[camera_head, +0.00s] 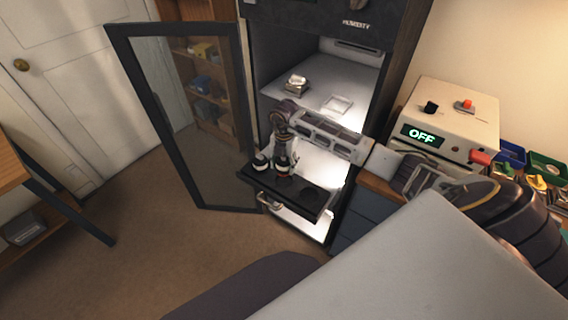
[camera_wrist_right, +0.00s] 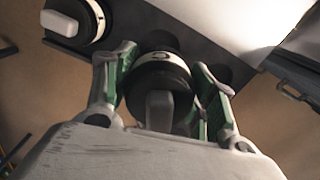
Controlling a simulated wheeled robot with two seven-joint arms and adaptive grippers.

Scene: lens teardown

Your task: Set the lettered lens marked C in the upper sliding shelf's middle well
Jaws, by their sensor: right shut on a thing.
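The dark sliding shelf (camera_head: 318,211) is pulled out of the open cabinet. My right gripper (camera_head: 280,152) reaches down over it, shut on a black lens with a pale ring (camera_wrist_right: 160,78). In the right wrist view, the lens sits between the green-lined fingers. A small mark shows on its top, but I cannot read it surely. The lens is at or just above the shelf; I cannot tell whether it touches. A second lens (camera_head: 261,163) stands on the shelf to its left. A dark empty well (camera_head: 308,194) shows to the right. My left gripper is not in view.
The glass cabinet door (camera_head: 185,120) stands open at left. A box reading OFF (camera_head: 440,125) and coloured bins (camera_head: 545,165) stand at right.

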